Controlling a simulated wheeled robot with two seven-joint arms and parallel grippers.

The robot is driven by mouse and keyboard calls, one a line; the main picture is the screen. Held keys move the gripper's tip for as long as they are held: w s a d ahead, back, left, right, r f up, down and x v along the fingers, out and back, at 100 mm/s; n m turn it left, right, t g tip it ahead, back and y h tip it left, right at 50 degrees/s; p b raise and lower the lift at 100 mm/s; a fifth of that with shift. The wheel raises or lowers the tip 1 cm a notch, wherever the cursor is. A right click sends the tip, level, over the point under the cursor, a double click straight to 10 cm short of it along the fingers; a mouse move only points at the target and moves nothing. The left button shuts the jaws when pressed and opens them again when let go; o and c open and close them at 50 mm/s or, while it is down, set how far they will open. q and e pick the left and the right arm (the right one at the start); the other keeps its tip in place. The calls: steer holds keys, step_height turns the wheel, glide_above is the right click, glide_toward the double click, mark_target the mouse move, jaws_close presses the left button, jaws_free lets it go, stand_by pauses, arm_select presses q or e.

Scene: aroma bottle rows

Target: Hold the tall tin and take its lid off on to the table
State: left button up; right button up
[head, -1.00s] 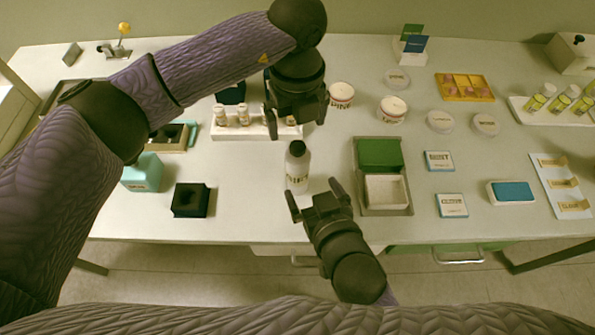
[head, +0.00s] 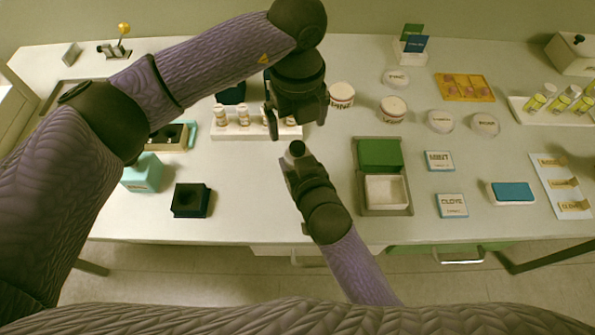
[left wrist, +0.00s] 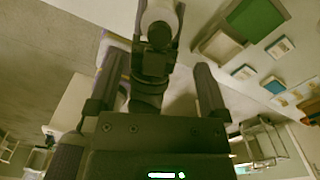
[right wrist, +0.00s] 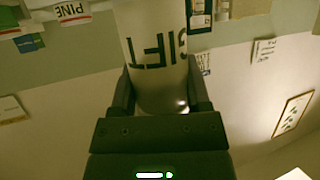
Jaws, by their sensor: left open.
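The tall tin is pale with dark lettering, and its body (right wrist: 152,75) fills the middle of the right wrist view. Its dark lid (head: 297,148) is on top in the head view. My right gripper (head: 297,163) is shut around the tin's body, one finger on each side, and hides most of it in the head view. My left gripper (head: 296,128) is open and empty, above and behind the lid in the head view. In the left wrist view the pale tin (left wrist: 158,14) shows at the top, beyond the open fingers.
A white rack of small bottles (head: 222,131) stands behind to the left. A black block (head: 190,200) and a teal box (head: 143,173) are at the left. A tray with a green and a white box (head: 383,211) is close at the right. Bare table lies between the black block and the tin.

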jaws_close()
